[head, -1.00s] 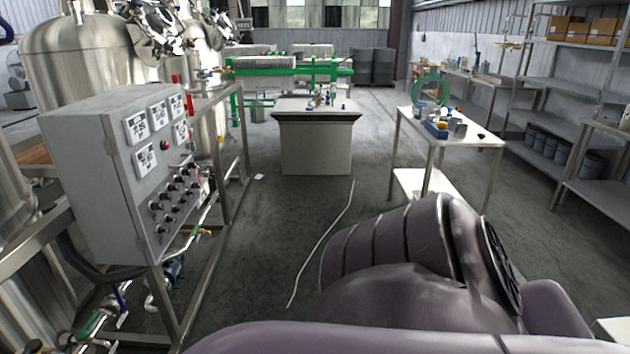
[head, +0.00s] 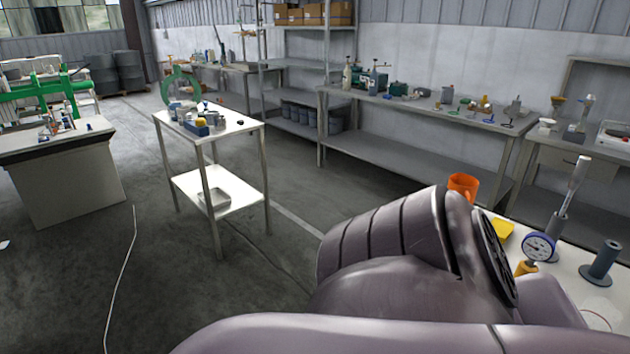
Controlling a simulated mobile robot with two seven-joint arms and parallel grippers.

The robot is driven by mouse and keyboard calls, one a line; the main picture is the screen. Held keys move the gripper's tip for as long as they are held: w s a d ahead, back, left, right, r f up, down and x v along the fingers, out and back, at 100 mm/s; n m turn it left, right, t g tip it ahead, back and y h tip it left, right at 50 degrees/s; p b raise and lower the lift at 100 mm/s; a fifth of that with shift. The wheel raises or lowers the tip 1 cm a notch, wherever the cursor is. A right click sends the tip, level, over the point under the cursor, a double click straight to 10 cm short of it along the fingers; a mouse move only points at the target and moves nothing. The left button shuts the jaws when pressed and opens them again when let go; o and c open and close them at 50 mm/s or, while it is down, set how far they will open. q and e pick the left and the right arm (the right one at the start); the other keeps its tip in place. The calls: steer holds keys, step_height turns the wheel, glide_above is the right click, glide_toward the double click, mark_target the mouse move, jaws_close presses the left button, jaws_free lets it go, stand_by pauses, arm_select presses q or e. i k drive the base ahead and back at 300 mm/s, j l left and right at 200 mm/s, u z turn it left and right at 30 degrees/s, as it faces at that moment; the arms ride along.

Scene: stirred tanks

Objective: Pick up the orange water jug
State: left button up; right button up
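An orange jug (head: 463,185) shows in the head view at the right of centre, just above and behind my own purple arm. It appears to stand on a white table (head: 570,270) at the lower right. Its lower part is hidden by my arm. Neither of my grippers is in the picture, so I cannot see their fingers or what they hold.
A pressure gauge (head: 538,247), a yellow item (head: 502,231) and a dark grey stand (head: 602,264) are on the white table. A white trolley (head: 222,190) stands left of centre. Long grey benches (head: 420,145) line the wall. The floor between is largely clear.

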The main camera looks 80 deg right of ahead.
mark_target(461, 202)
steer(key=z, duration=3.45)
steer(key=i+j+u, duration=0.1)
steer(key=j, duration=0.2)
steer(key=j+u, duration=0.1)
steer(key=j, duration=0.2)
steer(key=i+j, duration=0.15)
steer(key=j, duration=0.15)
steer(key=i+j+u, duration=0.5)
steer(key=j+u, duration=0.15)
steer(key=j, duration=0.15)
steer(key=i+j+u, duration=0.25)
steer(key=i, duration=0.25)
steer(key=i+j+u, duration=0.2)
steer(key=i, duration=0.3)
steer(key=i+z, duration=0.9)
steer(key=z, duration=0.15)
